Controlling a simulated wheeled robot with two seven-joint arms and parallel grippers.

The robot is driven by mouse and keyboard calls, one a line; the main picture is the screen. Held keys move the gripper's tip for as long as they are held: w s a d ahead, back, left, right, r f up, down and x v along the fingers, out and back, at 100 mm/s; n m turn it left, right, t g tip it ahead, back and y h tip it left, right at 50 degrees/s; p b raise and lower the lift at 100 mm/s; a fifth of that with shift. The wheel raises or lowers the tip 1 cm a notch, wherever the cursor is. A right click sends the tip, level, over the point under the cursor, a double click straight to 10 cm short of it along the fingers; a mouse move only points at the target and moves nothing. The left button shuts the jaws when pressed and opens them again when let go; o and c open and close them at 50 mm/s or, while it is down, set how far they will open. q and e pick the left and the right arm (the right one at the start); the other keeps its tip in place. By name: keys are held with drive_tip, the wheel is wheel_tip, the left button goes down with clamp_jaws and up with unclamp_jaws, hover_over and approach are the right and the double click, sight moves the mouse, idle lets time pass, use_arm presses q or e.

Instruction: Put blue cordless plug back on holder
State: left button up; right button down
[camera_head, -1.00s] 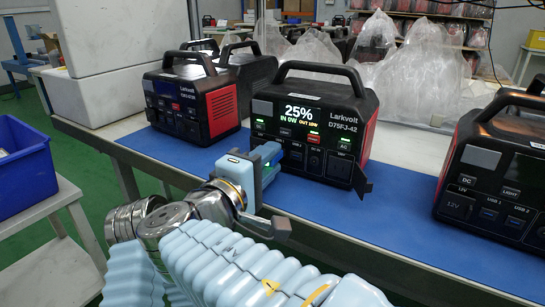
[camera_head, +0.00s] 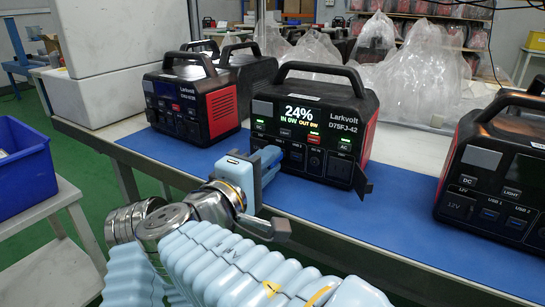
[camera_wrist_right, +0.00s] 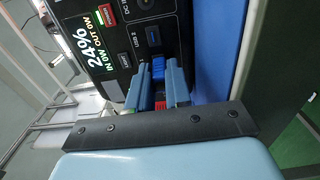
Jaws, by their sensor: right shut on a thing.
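The power station marked D75FJ-42 (camera_head: 318,122) stands on the blue mat, its lit screen reading 24% and OUT 0W. My right gripper (camera_head: 268,160) is in front of its lower left port area. In the right wrist view a small blue plug (camera_wrist_right: 158,69) sits between the gripper's two pale blue fingers, close to the front panel and a USB port (camera_wrist_right: 153,36). The gripper is shut on it. I cannot tell whether the plug touches the panel. No holder can be made out. My left gripper is not in view.
Another power station (camera_head: 191,103) stands to the left and one (camera_head: 495,168) to the right. The blue mat (camera_head: 340,215) is clear in front. A blue bin (camera_head: 22,168) is at far left; clear plastic bags (camera_head: 405,70) lie behind.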

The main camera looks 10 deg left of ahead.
drive_tip(key=shift+b+v, duration=0.3)
drive_tip(key=shift+v, duration=1.7)
